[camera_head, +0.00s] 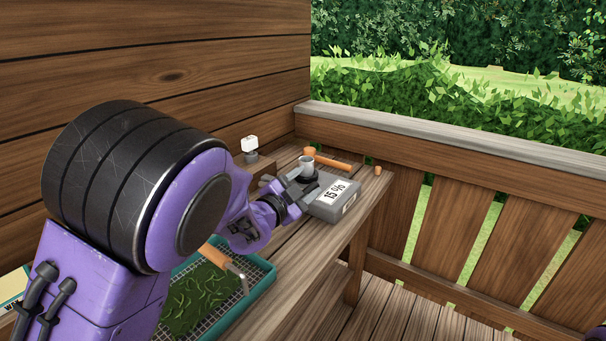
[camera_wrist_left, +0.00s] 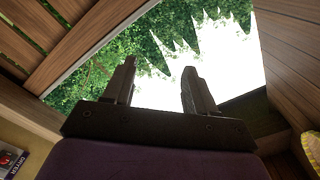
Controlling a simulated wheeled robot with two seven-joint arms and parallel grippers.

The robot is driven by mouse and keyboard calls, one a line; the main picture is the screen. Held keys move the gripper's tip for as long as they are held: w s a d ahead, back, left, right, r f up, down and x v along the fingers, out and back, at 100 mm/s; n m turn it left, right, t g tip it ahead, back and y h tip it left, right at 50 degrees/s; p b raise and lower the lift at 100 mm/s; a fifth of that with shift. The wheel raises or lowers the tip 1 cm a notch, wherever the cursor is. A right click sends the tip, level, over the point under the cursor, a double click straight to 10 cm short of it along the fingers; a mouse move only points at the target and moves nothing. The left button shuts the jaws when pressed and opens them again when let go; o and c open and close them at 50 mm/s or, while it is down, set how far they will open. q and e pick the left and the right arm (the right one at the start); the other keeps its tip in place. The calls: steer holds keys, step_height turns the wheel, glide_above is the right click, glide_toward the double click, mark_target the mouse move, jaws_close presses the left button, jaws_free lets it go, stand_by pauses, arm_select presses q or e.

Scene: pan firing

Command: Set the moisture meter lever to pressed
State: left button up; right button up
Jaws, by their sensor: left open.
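The moisture meter (camera_head: 327,207) is a grey box on the wooden bench, with a white display reading "15 %". A grey cup-like part (camera_head: 306,162) stands at its back left, above a dark round part. I cannot make out the lever or its position; my gripper covers the meter's left side. My left gripper (camera_head: 293,190) is right beside the meter's left edge; whether it touches is unclear. In the left wrist view its two dark fingers (camera_wrist_left: 158,88) are apart with nothing between them. My right gripper is not in view.
A teal-rimmed tray (camera_head: 262,282) of green leaves lies on the near bench, with a wooden-handled tool (camera_head: 215,257) over it. An orange-handled tool (camera_head: 334,162) lies behind the meter. A white-topped small object (camera_head: 250,145) stands left. A wooden railing (camera_head: 450,140) bounds the back.

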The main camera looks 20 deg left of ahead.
arm_select(q)
steer(key=s+d+r+p, duration=0.1)
steer(key=s+d+r, duration=0.1)
steer(key=s, duration=0.3)
steer(key=shift+s+r+p, duration=0.2)
steer(key=shift+s+p, duration=0.05)
steer(key=shift+p, duration=0.05)
